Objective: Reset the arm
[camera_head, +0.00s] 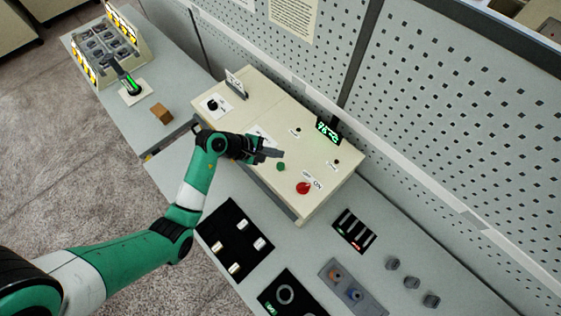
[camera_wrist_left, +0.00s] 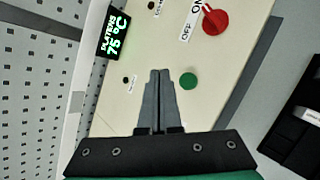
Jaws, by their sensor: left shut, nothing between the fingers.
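My left gripper (camera_head: 273,153) is shut and empty above the cream control box (camera_head: 318,168). In the left wrist view its closed fingers (camera_wrist_left: 160,76) point at the box top, beside a green button (camera_wrist_left: 188,81). The green button also shows in the head view (camera_head: 281,167), just beyond the fingertips. A red switch (camera_head: 303,188) with an OFF/ON label sits near the box's front edge. A green lit display (camera_head: 328,131) stands at the back of the box and reads about 76 °C; the wrist view display (camera_wrist_left: 114,33) reads about 75 °C. My right gripper is not in view.
A black knob (camera_head: 212,104) is on the box's left part. A brown block (camera_head: 162,113) and a rack (camera_head: 110,47) stand on the left table. Black trays (camera_head: 235,240) and several grey pieces (camera_head: 411,282) lie in front. A perforated wall (camera_head: 430,110) rises behind.

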